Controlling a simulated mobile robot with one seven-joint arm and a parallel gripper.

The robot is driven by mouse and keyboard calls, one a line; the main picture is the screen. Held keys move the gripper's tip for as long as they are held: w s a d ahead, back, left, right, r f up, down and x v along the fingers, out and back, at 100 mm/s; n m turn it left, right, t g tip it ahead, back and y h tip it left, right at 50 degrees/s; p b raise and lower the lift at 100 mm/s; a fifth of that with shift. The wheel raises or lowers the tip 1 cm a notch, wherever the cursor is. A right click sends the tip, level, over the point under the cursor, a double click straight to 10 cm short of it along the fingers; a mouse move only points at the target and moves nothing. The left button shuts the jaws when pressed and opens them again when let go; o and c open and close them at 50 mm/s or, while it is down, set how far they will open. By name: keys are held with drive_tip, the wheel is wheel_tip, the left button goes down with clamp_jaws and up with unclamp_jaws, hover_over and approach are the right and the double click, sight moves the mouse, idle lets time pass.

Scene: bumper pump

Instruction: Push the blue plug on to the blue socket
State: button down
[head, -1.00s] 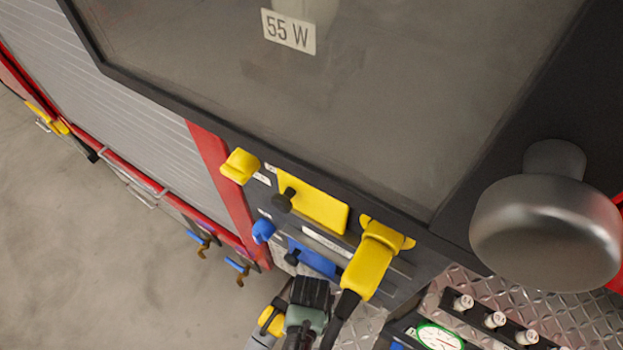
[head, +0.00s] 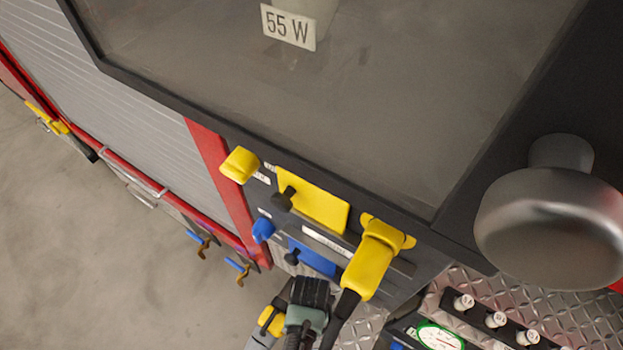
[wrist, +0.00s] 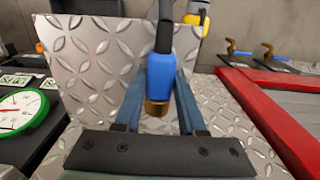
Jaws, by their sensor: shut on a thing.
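The blue plug (wrist: 161,78) is between the two fingers of my gripper (wrist: 158,92) in the wrist view. It has a black cable end at the top of the picture and a brass-coloured end toward the gripper's palm. My gripper is shut on it. In the head view, the dark end of my arm (head: 308,293) is at the bottom centre, just below a blue panel part (head: 312,257) with a small black knob; the plug cannot be made out there. A blue cap (head: 262,230) sits left of that panel. I cannot tell which blue part is the socket.
A yellow plug (head: 370,268) with a black cable sits on the panel, close right of my arm. A yellow panel part (head: 315,208) is above. A large round metal knob (head: 548,235) is at right. Tread plate (wrist: 90,60) stands close behind the plug in the wrist view.

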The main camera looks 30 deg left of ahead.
drive_tip(key=shift+r+p, duration=2.8)
drive_tip(key=shift+r, duration=0.15)
